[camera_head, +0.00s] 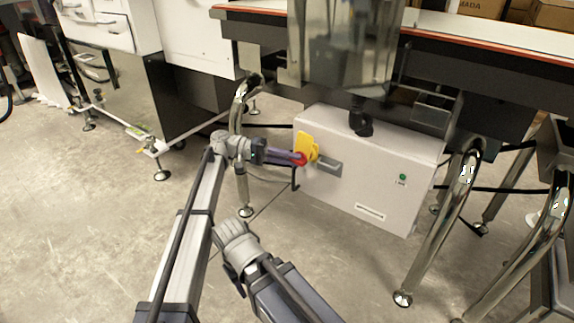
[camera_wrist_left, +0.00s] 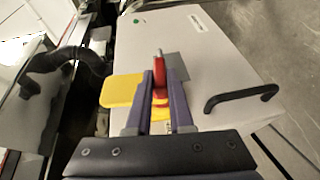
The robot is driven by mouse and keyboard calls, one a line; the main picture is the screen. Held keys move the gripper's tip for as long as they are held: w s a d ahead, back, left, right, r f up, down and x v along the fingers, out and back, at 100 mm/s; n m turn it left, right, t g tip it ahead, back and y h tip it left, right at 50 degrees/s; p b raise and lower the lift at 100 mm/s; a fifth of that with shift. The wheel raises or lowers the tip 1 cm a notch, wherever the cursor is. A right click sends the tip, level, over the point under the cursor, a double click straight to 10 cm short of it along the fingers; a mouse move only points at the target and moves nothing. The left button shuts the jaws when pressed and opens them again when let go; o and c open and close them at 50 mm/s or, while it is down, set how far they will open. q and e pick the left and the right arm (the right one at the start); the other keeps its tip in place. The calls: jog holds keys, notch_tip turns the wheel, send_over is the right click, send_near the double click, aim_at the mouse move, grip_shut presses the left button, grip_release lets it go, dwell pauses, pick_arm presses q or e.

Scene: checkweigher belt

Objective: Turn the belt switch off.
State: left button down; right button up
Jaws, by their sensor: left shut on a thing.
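The belt switch is a red handle (camera_head: 301,158) on a yellow plate (camera_head: 307,143), at the left end of the white control box (camera_head: 350,190) under the conveyor. My left gripper (camera_head: 296,157) reaches it from the left and is shut on the red handle. In the left wrist view the red handle (camera_wrist_left: 160,66) stands between the two dark purple fingers (camera_wrist_left: 168,88), and the yellow plate (camera_wrist_left: 118,91) shows behind them. The fingers hide part of the handle. My right gripper does not show.
A green lamp (camera_head: 403,177) is on the box front. A black bar handle (camera_wrist_left: 242,96) sticks out from the box beside the gripper. Shiny metal legs (camera_head: 446,215) stand at the right. The conveyor (camera_head: 490,75) runs above. The floor (camera_head: 90,210) at left is mostly clear.

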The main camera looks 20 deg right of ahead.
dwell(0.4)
pick_arm(q)
jog(key=c, duration=0.8)
grip_release()
jog(key=shift+w+a, duration=0.1)
jog(key=f+v, duration=0.1)
jog(key=v, duration=0.6)
jog(key=shift+w+a+r+p, duration=0.15)
jog(key=shift+a+r+p, duration=0.1)
jog(key=shift+r+p, duration=0.15)
